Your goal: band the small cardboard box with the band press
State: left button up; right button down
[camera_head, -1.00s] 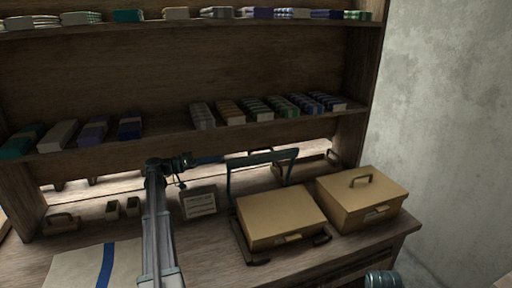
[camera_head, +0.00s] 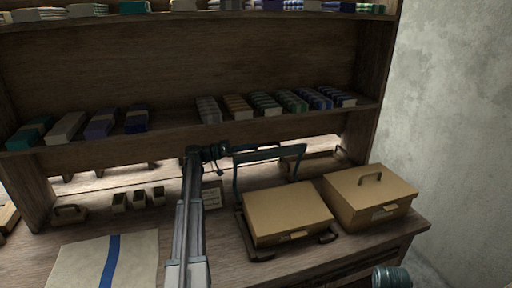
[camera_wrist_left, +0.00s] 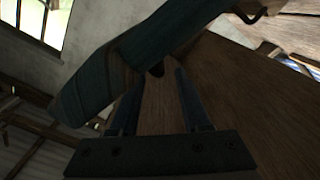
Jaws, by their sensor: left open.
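The tan cardboard box (camera_head: 287,214) sits on the band press (camera_head: 262,255), a dark base with a teal arched lever (camera_head: 270,155) standing up behind the box. My left gripper (camera_head: 222,151) is open, at the upper left end of the lever. In the left wrist view my two fingers (camera_wrist_left: 160,75) are apart, with a wide dark teal bar (camera_wrist_left: 130,60) across their tips. I cannot tell whether they touch it. The box is out of the wrist view. My right gripper is not in view.
A second tan box (camera_head: 368,198) with a handle on its lid stands right of the press. A cloth with a blue stripe (camera_head: 108,262) lies at the left. A small sign (camera_head: 212,196) is partly behind my left arm. Shelves with folded bundles (camera_head: 265,104) rise behind.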

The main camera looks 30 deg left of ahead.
pick_arm(q)
jog(key=shift+x, duration=1.25)
jog(key=c, duration=0.7)
grip_shut()
